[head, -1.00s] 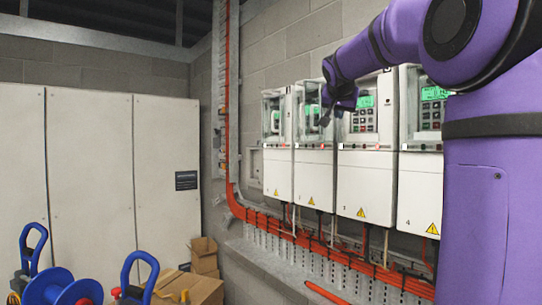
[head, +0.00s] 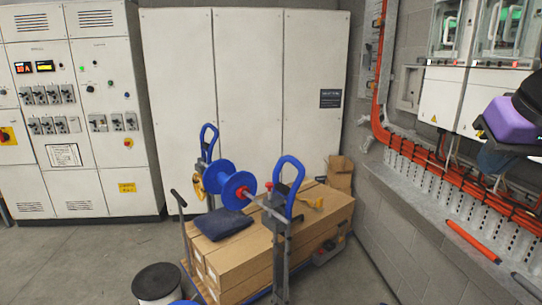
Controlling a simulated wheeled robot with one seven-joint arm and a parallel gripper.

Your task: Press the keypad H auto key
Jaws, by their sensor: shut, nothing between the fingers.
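Two white wall drives (head: 443,95) show at the right in the head view, cut off by the top edge. Their upper parts have clear covers with some green glow behind (head: 505,15). No key, H mark or auto label can be read. The purple end of my arm with my gripper (head: 484,130) is at the right edge, in front of the lower part of the second drive. The fingers are small, dark and hard to make out, closed with nothing held. It cannot be told whether they touch anything.
A trolley with cardboard boxes (head: 240,255) and a blue reel (head: 228,185) stands mid-floor. White cabinets (head: 245,90) line the back. An orange conduit (head: 450,175) and a ledge run below the drives. Floor at the left is clear.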

